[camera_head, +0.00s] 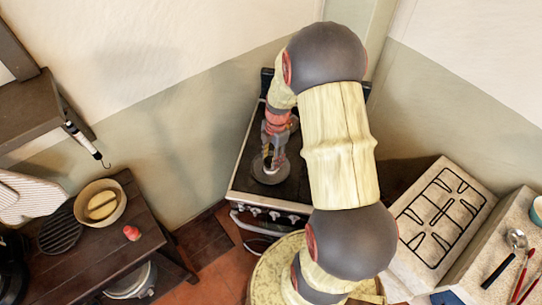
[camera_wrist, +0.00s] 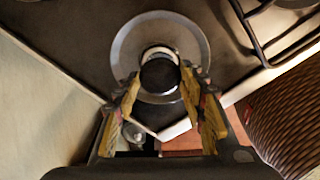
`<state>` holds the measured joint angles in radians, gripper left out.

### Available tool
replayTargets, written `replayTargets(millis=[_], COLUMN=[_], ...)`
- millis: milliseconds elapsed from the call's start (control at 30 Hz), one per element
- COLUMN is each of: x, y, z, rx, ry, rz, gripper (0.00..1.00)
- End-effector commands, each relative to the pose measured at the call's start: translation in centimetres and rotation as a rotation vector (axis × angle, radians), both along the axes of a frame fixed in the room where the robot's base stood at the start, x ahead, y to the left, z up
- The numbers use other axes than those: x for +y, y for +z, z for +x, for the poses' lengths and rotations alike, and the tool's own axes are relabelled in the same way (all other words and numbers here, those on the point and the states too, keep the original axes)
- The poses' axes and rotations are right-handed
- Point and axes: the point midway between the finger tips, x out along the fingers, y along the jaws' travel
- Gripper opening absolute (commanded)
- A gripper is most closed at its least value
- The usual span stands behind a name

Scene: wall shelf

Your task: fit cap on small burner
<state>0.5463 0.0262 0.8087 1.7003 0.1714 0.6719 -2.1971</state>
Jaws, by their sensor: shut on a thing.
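My gripper (camera_head: 272,157) points down over the stove (camera_head: 295,190); in the wrist view its yellow-padded fingers (camera_wrist: 161,80) are shut on a small dark round cap (camera_wrist: 160,76). The small burner (camera_wrist: 126,48) is a wide grey disc on the dark stovetop, and it also shows in the head view (camera_head: 268,177). The cap lies over the near half of the disc in the wrist view, with a pale ring edge behind it. I cannot tell whether the cap touches the burner or hangs just above it.
A dark grate (camera_wrist: 262,38) lies at the upper right of the wrist view. A brown ribbed surface (camera_wrist: 290,120) is close at the right. A wooden table (camera_head: 95,262) with a bowl (camera_head: 100,203) stands left of the stove; a pale hob (camera_head: 440,215) is at right.

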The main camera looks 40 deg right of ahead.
Motion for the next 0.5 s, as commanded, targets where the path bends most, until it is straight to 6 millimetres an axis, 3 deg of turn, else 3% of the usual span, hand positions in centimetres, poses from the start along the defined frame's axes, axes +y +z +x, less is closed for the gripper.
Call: replayTargets(millis=[133, 500], x=[0.00, -0.02], y=[-1.13, -1.20], z=[0.01, 0.03], rx=[0.000, -0.001], ry=[0.000, 0.000], rz=[0.000, -0.001], gripper=[0.16, 0.16])
